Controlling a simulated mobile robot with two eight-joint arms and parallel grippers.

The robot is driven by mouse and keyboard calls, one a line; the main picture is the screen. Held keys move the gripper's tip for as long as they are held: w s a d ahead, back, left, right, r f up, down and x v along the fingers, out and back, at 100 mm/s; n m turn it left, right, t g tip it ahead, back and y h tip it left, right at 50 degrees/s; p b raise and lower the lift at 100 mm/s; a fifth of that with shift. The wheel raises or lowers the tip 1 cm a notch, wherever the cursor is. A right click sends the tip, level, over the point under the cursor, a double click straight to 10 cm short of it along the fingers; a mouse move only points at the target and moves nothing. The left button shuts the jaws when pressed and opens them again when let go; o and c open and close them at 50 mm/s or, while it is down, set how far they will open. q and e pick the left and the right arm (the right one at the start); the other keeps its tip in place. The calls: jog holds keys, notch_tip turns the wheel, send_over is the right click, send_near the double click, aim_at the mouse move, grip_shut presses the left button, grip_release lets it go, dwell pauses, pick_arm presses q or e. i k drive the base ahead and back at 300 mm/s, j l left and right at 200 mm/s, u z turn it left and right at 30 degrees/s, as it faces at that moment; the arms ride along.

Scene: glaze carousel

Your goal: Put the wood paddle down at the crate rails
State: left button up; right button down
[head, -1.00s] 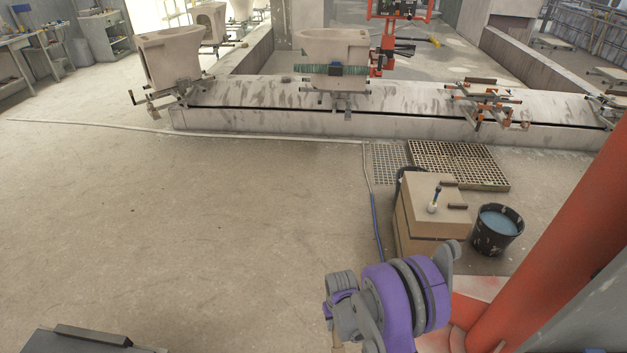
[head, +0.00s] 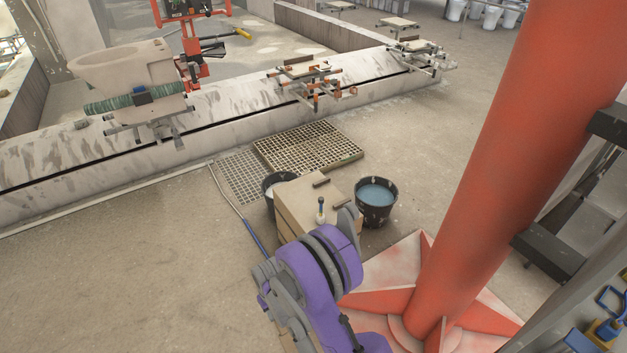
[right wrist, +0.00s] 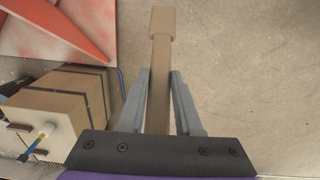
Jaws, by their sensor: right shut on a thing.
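The wood paddle (right wrist: 160,85) is a tan wooden bar with a wider block at its end. In the right wrist view, my right gripper (right wrist: 160,72) has its two grey fingers on either side of the shaft and is shut on it. The end block points away past the fingertips, with bare floor behind it. The crate (head: 290,215) is a tan box with two dark rails (head: 321,183) on its top. It also shows at the left of the right wrist view (right wrist: 85,92), beside and apart from the paddle. My left gripper is out of view.
A small upright tool with a white base (head: 320,212) stands on the crate top. A bucket of blue liquid (head: 376,198) stands right of the crate, another bucket (head: 270,190) behind it. A red column (head: 520,170) with a flared base rises at the right.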

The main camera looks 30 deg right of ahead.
aim_at(332, 191)
jog(key=i+z, duration=0.15)
jog(key=i, duration=0.5)
jog(key=i+j+z, duration=0.15)
jog(key=i, duration=0.55)
jog(key=i+z, duration=0.95)
jog(key=z, duration=0.15)
jog(key=i+j+z, duration=0.15)
jog(key=i+z, duration=0.3)
jog(key=i, duration=0.05)
